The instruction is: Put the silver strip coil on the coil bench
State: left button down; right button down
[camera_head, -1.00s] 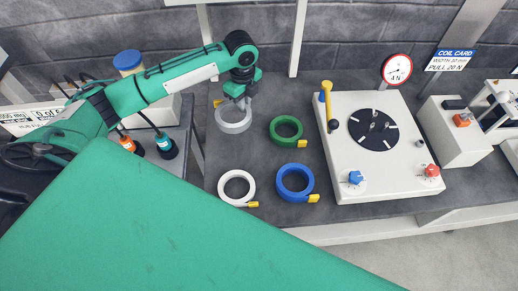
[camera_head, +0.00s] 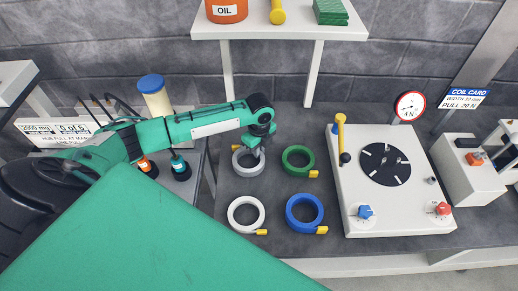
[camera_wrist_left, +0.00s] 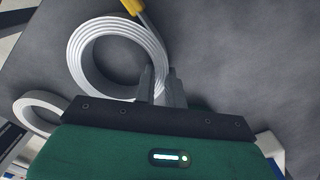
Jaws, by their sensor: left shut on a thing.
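The silver strip coil (camera_head: 243,168) lies flat at the upper left of the group of coils on the dark bench (camera_head: 275,185). In the left wrist view the silver coil (camera_wrist_left: 82,50) shows its wound layers and a yellow tag at the top. My left gripper (camera_head: 258,148) is over the coil's right side. In the left wrist view its fingers (camera_wrist_left: 161,80) are shut on the coil's wall. Whether the coil's underside touches the bench cannot be told. My right gripper is not in view.
A green coil (camera_head: 286,162) is close on the right, a white coil (camera_head: 233,222) and a blue coil (camera_head: 291,215) nearer me. A white machine (camera_head: 400,220) with a dark disc stands right. A shelf (camera_head: 280,30) with an oil tin (camera_head: 226,12) is behind.

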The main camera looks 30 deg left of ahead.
pick_arm(q)
jog(key=c, duration=1.5)
grip_release()
notch_tip(320, 180, up, 12)
jog(key=shift+r+b, duration=0.1)
jog(key=shift+b, duration=1.1)
